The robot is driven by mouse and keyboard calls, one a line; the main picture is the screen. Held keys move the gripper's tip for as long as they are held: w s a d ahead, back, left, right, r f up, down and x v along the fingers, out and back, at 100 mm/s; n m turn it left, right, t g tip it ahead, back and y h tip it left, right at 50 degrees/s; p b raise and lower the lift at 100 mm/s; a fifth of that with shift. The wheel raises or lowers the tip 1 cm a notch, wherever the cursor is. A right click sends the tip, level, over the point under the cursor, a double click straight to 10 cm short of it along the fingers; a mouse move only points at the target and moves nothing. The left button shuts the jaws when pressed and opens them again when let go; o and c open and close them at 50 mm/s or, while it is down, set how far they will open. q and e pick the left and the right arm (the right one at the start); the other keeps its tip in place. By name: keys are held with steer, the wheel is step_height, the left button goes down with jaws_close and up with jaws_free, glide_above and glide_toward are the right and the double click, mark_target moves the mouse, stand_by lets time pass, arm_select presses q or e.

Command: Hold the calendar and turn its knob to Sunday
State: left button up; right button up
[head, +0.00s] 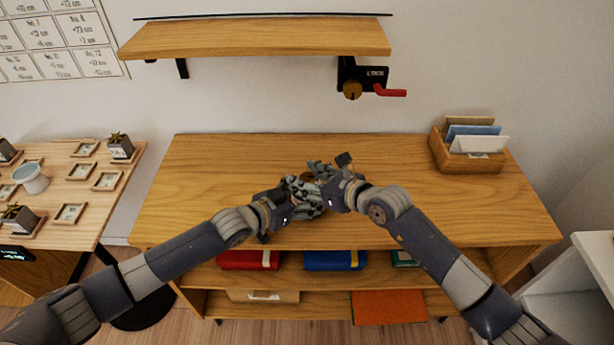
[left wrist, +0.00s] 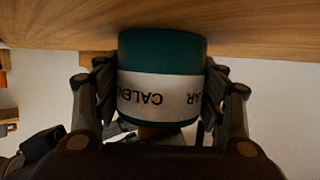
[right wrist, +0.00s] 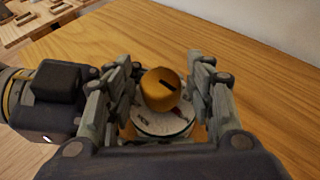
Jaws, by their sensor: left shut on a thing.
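The calendar (left wrist: 160,55) is a dark green cylinder with a white band lettered "CALENDAR", upside down in the left wrist view. My left gripper (head: 302,192) is shut on it, one finger on each side, at the wooden top. The orange-brown knob (right wrist: 160,90) with a dark slot mark sits above a pale dial (right wrist: 163,122). Lettering on the dial is too small and covered to read. My right gripper (head: 322,178) is over the knob, its fingers spread on either side with gaps between. In the head view the grippers hide most of the calendar.
The wooden cabinet top (head: 210,185) is clear around the grippers. A letter holder (head: 468,160) stands at its back right. A wall shelf (head: 255,40) with a red-handled crank device (head: 365,78) hangs above. A side table (head: 110,185) with small pots is at left.

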steer(key=shift+d+r, duration=0.1)
steer(key=shift+r, duration=0.05)
steer(key=v, duration=1.2)
arm_select(q)
steer(key=o, duration=1.5)
steer(key=v, duration=1.2)
